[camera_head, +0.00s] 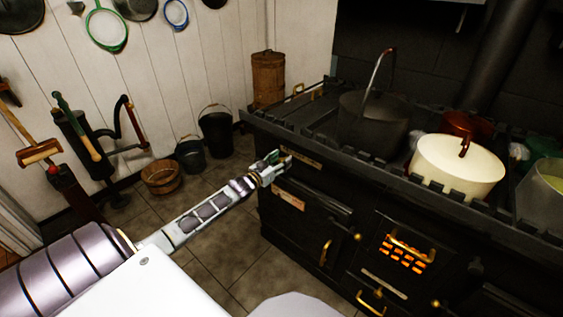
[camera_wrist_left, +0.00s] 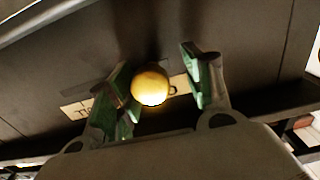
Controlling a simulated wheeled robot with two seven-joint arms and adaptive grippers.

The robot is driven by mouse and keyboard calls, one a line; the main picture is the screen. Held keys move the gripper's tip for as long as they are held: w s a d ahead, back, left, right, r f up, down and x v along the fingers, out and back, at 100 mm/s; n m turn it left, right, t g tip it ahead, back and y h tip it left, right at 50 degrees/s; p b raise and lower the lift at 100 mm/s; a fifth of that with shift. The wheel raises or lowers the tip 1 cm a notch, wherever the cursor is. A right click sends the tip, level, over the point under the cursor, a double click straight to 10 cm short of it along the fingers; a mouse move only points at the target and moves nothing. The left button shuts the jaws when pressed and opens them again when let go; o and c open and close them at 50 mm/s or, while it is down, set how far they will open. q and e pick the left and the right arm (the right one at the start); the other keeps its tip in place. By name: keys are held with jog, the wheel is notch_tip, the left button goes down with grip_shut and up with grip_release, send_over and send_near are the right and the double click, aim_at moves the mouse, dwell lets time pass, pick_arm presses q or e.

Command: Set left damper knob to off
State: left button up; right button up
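The damper knob (camera_wrist_left: 152,85) is a round brass ball on the dark stove front, in the left wrist view. A pale label plate (camera_wrist_left: 76,110) lies behind it, mostly covered, its lettering unreadable. My left gripper (camera_wrist_left: 157,77) is open, its green-padded fingers on either side of the knob, with a gap visible at the right finger. In the head view my left gripper (camera_head: 279,160) is at the upper front edge of the black stove (camera_head: 340,215), at its left end, and hides the knob. The knob's setting cannot be told. My right gripper is not in view.
A dark pot (camera_head: 372,125) and a cream pot (camera_head: 458,168) stand on the railed stove top. Below are oven doors with brass handles (camera_head: 326,251) and a glowing grate (camera_head: 404,256). Buckets (camera_head: 215,134) and a wooden tub (camera_head: 161,178) stand on the floor at left.

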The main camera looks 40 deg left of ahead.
pick_arm(q)
jog(key=shift+d, duration=0.15)
jog(key=shift+s, duration=0.1)
jog(key=shift+s+f, duration=0.1)
jog(key=shift+s, duration=1.55)
send_near(279, 162)
jog(key=shift+s, duration=0.3)
dwell(0.6)
